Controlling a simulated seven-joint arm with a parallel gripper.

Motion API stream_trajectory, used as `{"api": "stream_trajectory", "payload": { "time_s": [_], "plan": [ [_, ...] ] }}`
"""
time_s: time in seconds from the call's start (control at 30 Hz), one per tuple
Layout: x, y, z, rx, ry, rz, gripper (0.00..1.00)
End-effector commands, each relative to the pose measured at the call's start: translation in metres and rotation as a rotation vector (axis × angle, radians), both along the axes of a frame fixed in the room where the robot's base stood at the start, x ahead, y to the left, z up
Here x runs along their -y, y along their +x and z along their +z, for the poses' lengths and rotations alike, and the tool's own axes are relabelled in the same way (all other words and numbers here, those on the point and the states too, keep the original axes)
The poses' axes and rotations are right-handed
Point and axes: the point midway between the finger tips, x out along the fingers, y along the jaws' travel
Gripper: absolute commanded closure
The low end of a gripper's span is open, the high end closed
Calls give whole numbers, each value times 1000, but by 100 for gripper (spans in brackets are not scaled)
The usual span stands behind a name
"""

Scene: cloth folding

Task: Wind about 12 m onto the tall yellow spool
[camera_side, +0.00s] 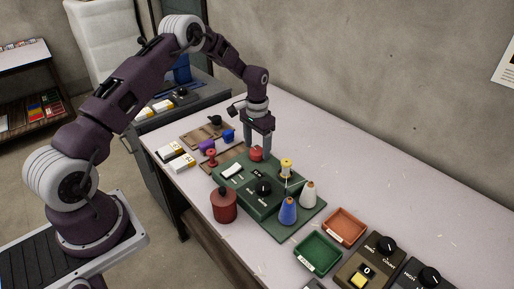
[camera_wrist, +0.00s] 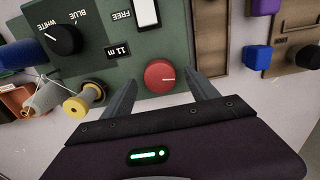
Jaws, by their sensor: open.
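The yellow spool (camera_side: 286,168) stands upright on the green winding machine (camera_side: 238,188); it also shows in the wrist view (camera_wrist: 76,108), with pale thread near it. The machine's display (camera_wrist: 118,52) reads 11 m. The dial (camera_wrist: 62,39) appears turned toward WHITE. A white switch (camera_wrist: 147,12) sits beside the word FREE. The red round knob (camera_wrist: 160,76) lies just ahead of and between my fingertips. My gripper (camera_side: 259,142) is open and empty, pointing down over the knob; whether it touches it I cannot tell. A white cone (camera_side: 308,196) and a blue cone (camera_side: 288,211) stand beside the spool.
A dark red canister (camera_side: 223,206) stands in front of the machine. A red spool (camera_side: 211,157) and purple and blue pieces are at the left. The table along the wall is clear.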

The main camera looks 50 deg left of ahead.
Motion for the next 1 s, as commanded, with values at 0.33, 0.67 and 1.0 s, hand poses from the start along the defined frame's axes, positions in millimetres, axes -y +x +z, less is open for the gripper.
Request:
{"api": "stream_trajectory", "payload": {
  "time_s": [0.33, 0.67, 1.0],
  "plan": [
    [0, 0, 60, 1, 0, 1, 32],
    [0, 0, 62, 0, 0, 0, 32],
    [0, 0, 62, 0, 0, 0, 32]
  ]
}}
